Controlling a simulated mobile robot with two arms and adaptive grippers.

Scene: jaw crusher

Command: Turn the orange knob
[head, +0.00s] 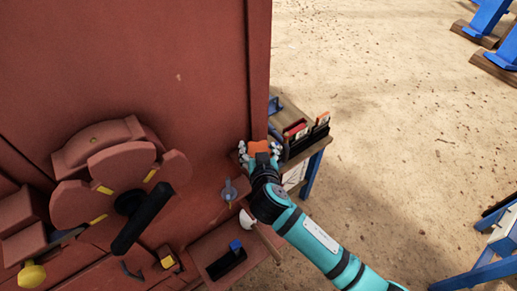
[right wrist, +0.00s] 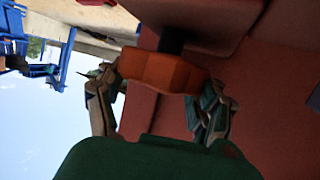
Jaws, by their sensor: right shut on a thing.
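The orange knob (head: 258,147) sits on the right side of the red machine, at the end of my right arm in the head view. In the right wrist view the orange knob (right wrist: 164,72) is large, on a dark shaft that runs to the red machine body. My right gripper (head: 259,154) is at the knob, with a finger on each side of it. In the right wrist view the fingers of my right gripper (right wrist: 160,95) flank the knob, and the gripper is shut on it. My left gripper is in neither view.
The red machine (head: 190,60) fills the left, with a large lobed wheel (head: 75,200) and black handle (head: 143,218). A grey-blue knob (head: 229,191) and a blue-topped switch (head: 235,246) are near my right arm. A wooden table (head: 313,140) with holders stands behind the gripper. Sandy floor lies right.

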